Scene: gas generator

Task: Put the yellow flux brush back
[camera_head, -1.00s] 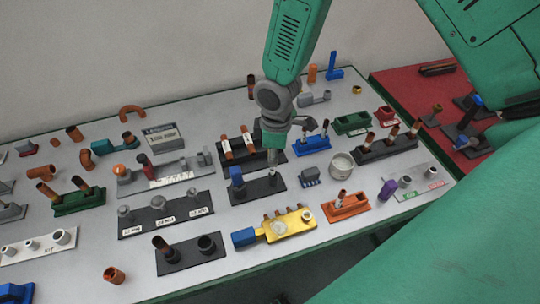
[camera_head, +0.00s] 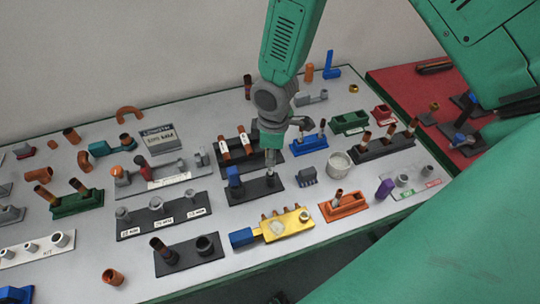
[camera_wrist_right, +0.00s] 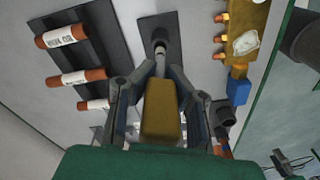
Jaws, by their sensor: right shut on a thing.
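My right gripper (camera_head: 271,150) is above the dark two-place stand (camera_head: 250,191) near the middle of the table. In the right wrist view, the gripper (camera_wrist_right: 160,95) is shut on the yellow-brown handle of the flux brush (camera_wrist_right: 161,118). The brush's grey shaft points down at the stand, which also shows in the right wrist view (camera_wrist_right: 148,27). The shaft's end is at a round post or socket on the stand; I cannot tell how far in it is. A blue-handled piece (camera_head: 233,178) stands upright at the stand's left end. My left gripper is not in view.
A yellow manifold (camera_head: 285,223) with a blue end lies in front of the stand. A black rack with copper tubes (camera_head: 223,146) is behind it. A small grey finned block (camera_head: 307,175) and a white cup (camera_head: 340,164) stand to the right.

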